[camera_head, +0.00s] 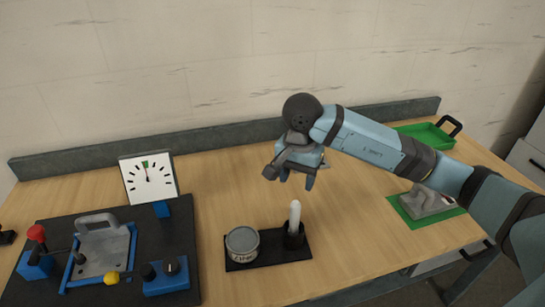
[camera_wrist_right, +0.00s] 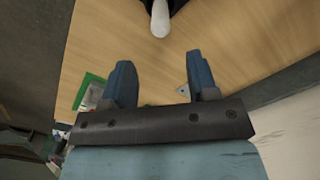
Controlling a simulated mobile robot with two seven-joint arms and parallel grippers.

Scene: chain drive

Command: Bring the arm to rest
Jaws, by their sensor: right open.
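My right arm reaches in from the right in the head view. Its gripper (camera_head: 296,180) hangs over the table, above and behind a black holder with a white-handled tool. In the right wrist view the two blue fingers of the gripper (camera_wrist_right: 162,85) stand apart with nothing between them. The white handle (camera_head: 295,215) stands upright in the holder and also shows in the wrist view (camera_wrist_right: 160,18), beyond the fingers and apart from them. My left gripper is not in view.
A tin (camera_head: 242,242) shares the black tray (camera_head: 268,261) with the holder. A dark board (camera_head: 60,219) with a grey part, levers and a dial (camera_head: 149,180) is at left. A green tray (camera_head: 424,136) and a grey part on a green mat (camera_head: 411,220) are at right.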

